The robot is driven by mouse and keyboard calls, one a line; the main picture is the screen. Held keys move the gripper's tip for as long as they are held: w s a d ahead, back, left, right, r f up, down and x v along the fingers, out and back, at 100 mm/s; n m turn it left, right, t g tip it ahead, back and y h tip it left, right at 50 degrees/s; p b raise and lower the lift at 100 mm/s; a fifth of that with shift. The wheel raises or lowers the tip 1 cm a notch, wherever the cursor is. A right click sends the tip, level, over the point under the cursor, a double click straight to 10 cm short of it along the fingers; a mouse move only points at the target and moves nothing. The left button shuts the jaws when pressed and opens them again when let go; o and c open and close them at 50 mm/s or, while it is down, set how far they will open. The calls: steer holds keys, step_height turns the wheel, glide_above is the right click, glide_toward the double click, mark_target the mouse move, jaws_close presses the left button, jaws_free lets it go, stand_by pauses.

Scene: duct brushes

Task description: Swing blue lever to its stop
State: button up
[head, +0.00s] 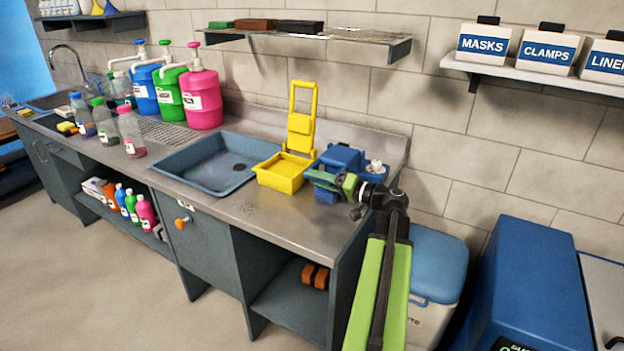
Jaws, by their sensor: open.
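A blue fixture (342,156) stands on the right end of the steel counter, just behind my gripper. A lower blue part with a whitish knob on top (375,168) sits to its right. I cannot make out a separate blue lever or tell its position; my gripper and wrist cover part of this area. My gripper (317,183) is open, points left and lies in front of the blue fixture in this view. I see nothing between its jaws, and I cannot tell whether it touches the fixture.
A yellow wringer bucket (283,175) stands close left of my gripper. Coloured pump jugs (201,98) stand behind. A blue-lidded cooler (437,265) and a blue machine (530,275) crowd the right.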

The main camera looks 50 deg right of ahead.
steer(key=shift+x, duration=0.8)
jaws_close()
stand_by(0.8)
